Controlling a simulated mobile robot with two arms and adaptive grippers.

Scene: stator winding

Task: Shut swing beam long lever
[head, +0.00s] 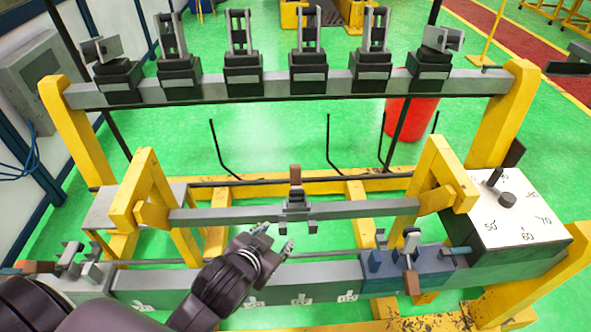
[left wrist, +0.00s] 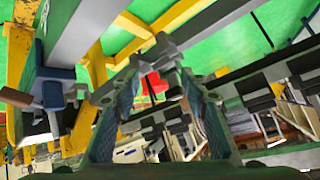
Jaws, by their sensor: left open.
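The grey swing beam (head: 365,209) spans between two yellow arms in the head view. A clamp bracket (head: 296,205) sits at its middle, with an upright lever (head: 295,174) that has a brown tip. I take this as the long lever. My left gripper (head: 274,238) is open and empty, just below and left of the bracket, apart from the lever. In the left wrist view, its two fingers (left wrist: 160,85) are spread, with grey metal parts beyond them. I cannot tell the lever there. My right gripper is not in view.
A lower grey beam (head: 330,277) carries a blue clamp block (head: 388,262) at the right and clamps at the left. A white-topped dial box (head: 515,212) stands at the right. A rear beam (head: 210,92) holds several black clamps. A red bin (head: 411,118) stands behind.

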